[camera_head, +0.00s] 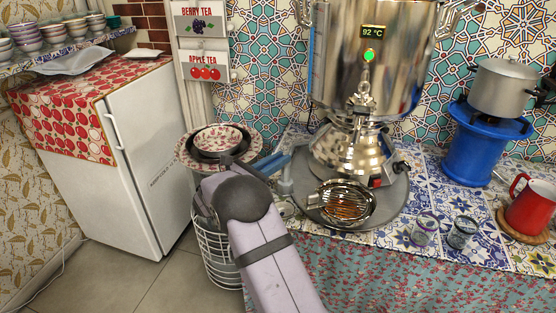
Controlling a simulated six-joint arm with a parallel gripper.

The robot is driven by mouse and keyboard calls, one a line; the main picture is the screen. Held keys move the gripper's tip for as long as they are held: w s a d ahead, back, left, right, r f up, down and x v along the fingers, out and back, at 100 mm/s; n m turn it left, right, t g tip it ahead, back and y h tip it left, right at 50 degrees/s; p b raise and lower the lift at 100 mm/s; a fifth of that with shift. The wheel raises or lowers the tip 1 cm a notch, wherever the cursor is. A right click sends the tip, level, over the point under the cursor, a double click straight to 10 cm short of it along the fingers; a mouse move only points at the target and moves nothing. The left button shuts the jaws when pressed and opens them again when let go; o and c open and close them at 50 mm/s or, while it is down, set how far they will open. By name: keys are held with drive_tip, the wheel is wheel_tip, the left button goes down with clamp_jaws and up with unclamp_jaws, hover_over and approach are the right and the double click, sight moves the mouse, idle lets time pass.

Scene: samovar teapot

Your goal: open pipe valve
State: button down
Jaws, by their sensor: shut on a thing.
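A blue-grey pipe valve (286,184) stands at the left end of the tiled counter, beside the samovar. A blue handle (274,162) reaches left from it. My gripper (259,167) is dark, small in view and partly hidden by my own lilac arm. It is at the left end of the handle and appears shut on it. The exact finger contact is hard to make out.
The large steel samovar (355,150) stands on a grey round tray (392,203), with a strainer bowl (341,204) in front. Glasses (462,232), a red mug (531,207) and a pot (503,88) are on the right. A white wire basket (219,258) and patterned bowls (218,139) are close to my arm.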

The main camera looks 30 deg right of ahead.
drive_tip(key=n+t+y+b, duration=0.1)
drive_tip(key=n+t+b, duration=0.1)
drive_tip(key=s+n+t+y+b, duration=0.1)
drive_tip(key=n+t+y+b, duration=0.1)
drive_tip(key=t+b, duration=0.1)
drive_tip(key=d+n+t+y+b, duration=0.1)
drive_tip(key=n+t+y+b, duration=0.1)
drive_tip(key=t, duration=0.1)
drive_tip(key=shift+s+f+b, duration=0.25)
drive_tip(key=shift+f+b, duration=0.05)
drive_tip(key=n+t+y+b, duration=0.1)
drive_tip(key=b, duration=0.3)
drive_tip(key=n+y+b, duration=0.1)
drive_tip(key=b, duration=0.2)
drive_tip(key=shift+s+d+t+b, duration=0.15)
drive_tip(key=shift+t+b, duration=0.25)
drive_tip(key=y+b, duration=0.1)
drive_tip(key=b, duration=0.2)
drive_tip(key=shift+n+t, duration=0.3)
drive_tip(key=shift+r+b, duration=0.3)
drive_tip(key=shift+b, duration=0.3)
drive_tip(key=shift+y, duration=0.4)
drive_tip(key=c, duration=1.8)
unclamp_jaws()
drive_tip(key=shift+o, duration=0.2)
